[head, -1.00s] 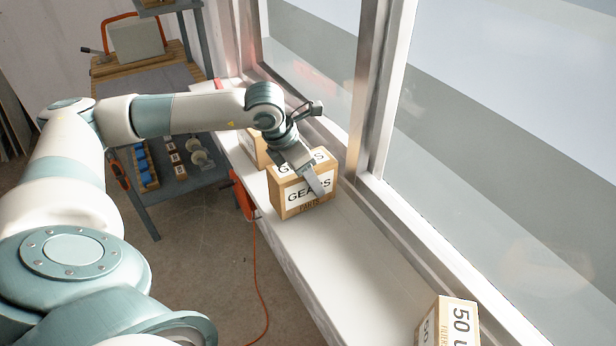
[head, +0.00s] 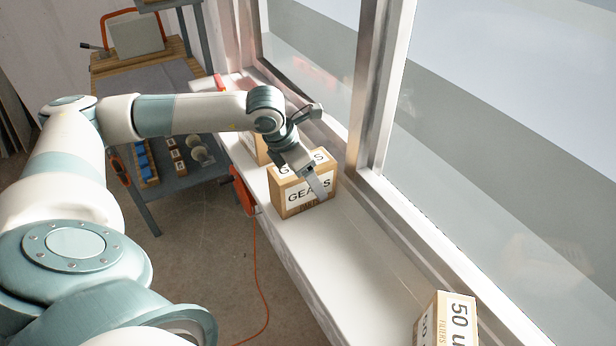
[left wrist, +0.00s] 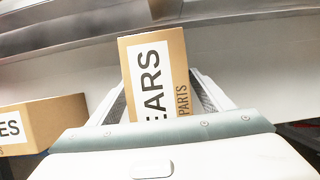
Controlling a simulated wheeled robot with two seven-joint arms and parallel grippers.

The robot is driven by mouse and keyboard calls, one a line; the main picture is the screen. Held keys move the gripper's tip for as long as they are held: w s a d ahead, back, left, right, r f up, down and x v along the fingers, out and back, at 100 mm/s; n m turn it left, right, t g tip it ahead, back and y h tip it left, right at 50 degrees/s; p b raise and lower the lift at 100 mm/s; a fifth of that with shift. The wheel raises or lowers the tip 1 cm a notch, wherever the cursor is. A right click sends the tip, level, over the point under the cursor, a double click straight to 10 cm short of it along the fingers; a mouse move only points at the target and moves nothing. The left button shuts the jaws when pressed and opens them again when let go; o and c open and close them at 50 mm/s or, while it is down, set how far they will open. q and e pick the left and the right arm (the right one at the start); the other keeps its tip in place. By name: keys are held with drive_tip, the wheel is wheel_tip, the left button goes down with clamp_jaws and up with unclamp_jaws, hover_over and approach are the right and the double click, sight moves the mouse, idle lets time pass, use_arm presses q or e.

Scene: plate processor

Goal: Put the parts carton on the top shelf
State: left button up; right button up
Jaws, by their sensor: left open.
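The parts carton (head: 290,197), a brown box with a white GEARS label, stands on the white window ledge (head: 330,262). My left gripper (head: 312,178) is open and reaches down over the carton; one finger lies across its lettered front and the other is hidden. In the left wrist view the carton (left wrist: 158,75) stands between the two open fingers (left wrist: 162,90); I cannot tell whether they touch it. A shelf edge (head: 160,6) above the grey bench is cut off at the top of the head view. My right gripper is not in view.
Another carton (head: 258,150) stands just behind the parts carton; a carton ending in ES shows in the left wrist view (left wrist: 45,118). A 50 u filters carton (head: 446,318) stands at the ledge's near end. The window frame (head: 372,150) borders the ledge. The ledge between is clear.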

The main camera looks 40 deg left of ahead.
sight(290, 170)
use_arm(q)
drive_tip(key=shift+r, duration=0.1)
drive_tip(key=shift+r, duration=0.1)
drive_tip(key=shift+s+a+r, duration=0.1)
drive_tip(key=shift+r, duration=0.15)
drive_tip(key=b+v, duration=0.3)
drive_tip(key=v, duration=0.7)
drive_tip(key=shift+r, duration=0.15)
drive_tip(key=shift+s+r, duration=0.25)
drive_tip(key=shift+r, duration=0.2)
drive_tip(key=shift+o, duration=0.6)
